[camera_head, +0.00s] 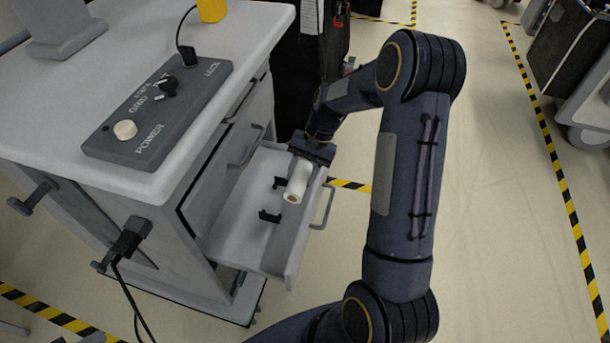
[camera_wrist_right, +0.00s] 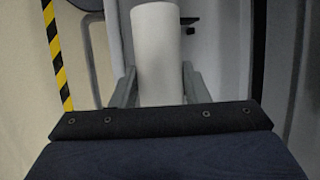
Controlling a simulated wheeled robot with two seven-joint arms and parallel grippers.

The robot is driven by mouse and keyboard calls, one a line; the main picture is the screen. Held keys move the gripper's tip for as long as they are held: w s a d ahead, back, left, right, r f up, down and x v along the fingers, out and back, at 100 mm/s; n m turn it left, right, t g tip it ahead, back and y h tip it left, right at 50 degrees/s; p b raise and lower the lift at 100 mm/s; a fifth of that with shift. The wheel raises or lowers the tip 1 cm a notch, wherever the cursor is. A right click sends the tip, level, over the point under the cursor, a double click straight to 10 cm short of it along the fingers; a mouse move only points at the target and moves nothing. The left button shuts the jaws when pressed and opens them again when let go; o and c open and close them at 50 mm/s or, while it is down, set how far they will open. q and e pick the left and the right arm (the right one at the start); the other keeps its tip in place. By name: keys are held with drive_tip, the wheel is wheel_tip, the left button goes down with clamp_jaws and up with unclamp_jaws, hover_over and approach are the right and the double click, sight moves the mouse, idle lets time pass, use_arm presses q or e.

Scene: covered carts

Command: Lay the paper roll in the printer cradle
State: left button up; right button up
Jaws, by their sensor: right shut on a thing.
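The white paper roll (camera_head: 297,186) is held over the open drawer (camera_head: 236,235) of the grey cart, its near end showing a brown core. My right gripper (camera_head: 302,168) is shut on it from the far end. In the right wrist view the roll (camera_wrist_right: 157,50) stands out between both fingers (camera_wrist_right: 158,88). The printer cradle appears as black brackets (camera_head: 269,216) in the drawer, just left of the roll. Whether the roll touches the drawer or a bracket, I cannot tell. Part of a black bracket (camera_wrist_right: 188,20) shows beside the roll. My left gripper is not in view.
The cart top (camera_head: 60,95) carries a grey control panel (camera_head: 158,110) with a power button and knobs, and a yellow object (camera_head: 211,10). A drawer handle (camera_head: 325,207) sticks out at the right.

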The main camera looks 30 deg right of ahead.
drive_tip(key=w+a+f+b, duration=0.3)
drive_tip(key=w+a+f, duration=0.1)
drive_tip(key=w, duration=0.1)
drive_tip(key=shift+a, duration=0.25)
idle(0.4)
drive_tip(key=shift+f, duration=0.1)
